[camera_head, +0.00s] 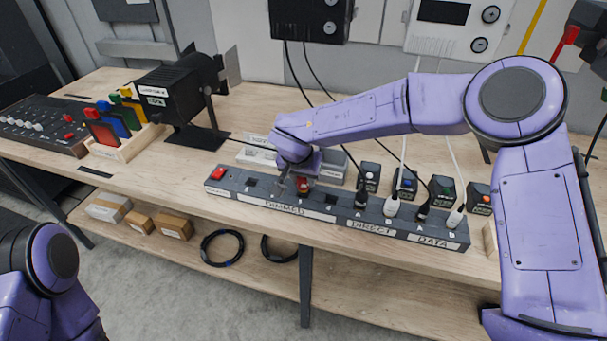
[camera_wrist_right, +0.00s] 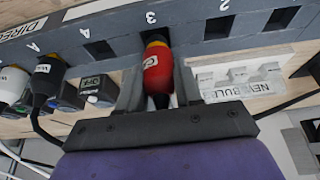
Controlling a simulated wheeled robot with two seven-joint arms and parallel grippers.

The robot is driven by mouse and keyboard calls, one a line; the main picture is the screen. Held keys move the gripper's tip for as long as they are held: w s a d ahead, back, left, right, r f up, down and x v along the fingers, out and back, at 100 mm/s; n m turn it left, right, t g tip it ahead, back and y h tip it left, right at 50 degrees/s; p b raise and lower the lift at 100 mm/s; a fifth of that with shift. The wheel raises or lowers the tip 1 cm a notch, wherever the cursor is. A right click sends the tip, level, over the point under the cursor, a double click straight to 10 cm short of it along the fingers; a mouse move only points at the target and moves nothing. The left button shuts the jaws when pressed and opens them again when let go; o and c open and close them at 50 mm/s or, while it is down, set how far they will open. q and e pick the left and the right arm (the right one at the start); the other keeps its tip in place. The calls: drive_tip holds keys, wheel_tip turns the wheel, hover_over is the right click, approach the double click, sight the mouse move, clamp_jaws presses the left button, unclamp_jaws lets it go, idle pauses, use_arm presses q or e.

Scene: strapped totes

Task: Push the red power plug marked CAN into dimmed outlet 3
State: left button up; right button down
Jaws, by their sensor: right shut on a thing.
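The red power plug marked CAN (camera_wrist_right: 157,72) stands between the fingers of my right gripper (camera_wrist_right: 158,88). In the head view the red plug (camera_head: 303,187) shows small beside the right gripper (camera_head: 294,184). The gripper is shut on the plug. The plug's front end is at the dark opening of outlet 3 (camera_wrist_right: 153,39), under the printed 3, in the dimmed section of the grey power strip (camera_head: 230,186). Part of the opening shows beyond the plug; how deep the plug sits I cannot tell. My left gripper is out of view.
Dimmed outlets 2 (camera_wrist_right: 218,27) and 4 (camera_wrist_right: 100,49) look empty. Black and white plugs fill the direct and data sections, with a black plug (camera_head: 361,196) nearest. Small black boxes (camera_head: 405,185) and a white box (camera_head: 256,156) stand behind the strip. A stage lamp (camera_head: 180,95) stands left.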

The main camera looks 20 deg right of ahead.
drive_tip(key=shift+f, duration=1.2)
drive_tip(key=c, duration=0.7)
unclamp_jaws()
drive_tip(key=shift+f, duration=0.1)
